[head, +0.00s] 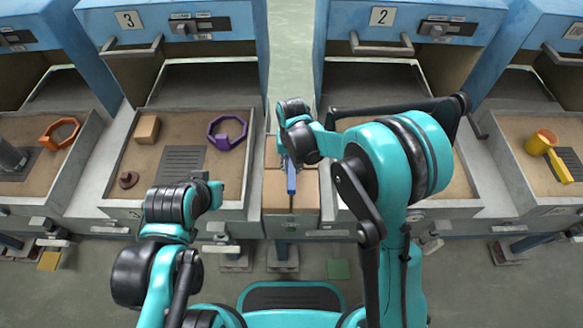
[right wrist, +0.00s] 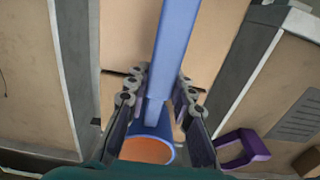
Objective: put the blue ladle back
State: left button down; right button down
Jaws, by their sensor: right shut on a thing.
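The blue ladle shows in the head view as a blue handle (head: 291,176) pointing down toward the front over the narrow middle tray (head: 272,200). My right gripper (head: 287,160) is shut on the ladle above this tray. In the right wrist view the long handle (right wrist: 173,50) runs up from between the fingers (right wrist: 160,105). The round blue cup with an orange-brown inside (right wrist: 148,150) is below them, partly cut off. In the head view the cup is hidden by my right arm. My left gripper (head: 215,190) is over the left tray, its fingers not clear.
My right arm covers much of the right tray.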

jog(key=shift+r, duration=0.1)
jog(key=shift+f, duration=0.2)
jog(key=c, duration=1.3)
grip_release()
jog(key=shift+r, duration=0.1)
jog(key=shift+r, duration=0.35)
notch_tip(320, 180, up, 12)
jog(key=p, duration=0.4)
jog(key=shift+s+f, duration=0.15)
jog(key=shift+f, duration=0.05)
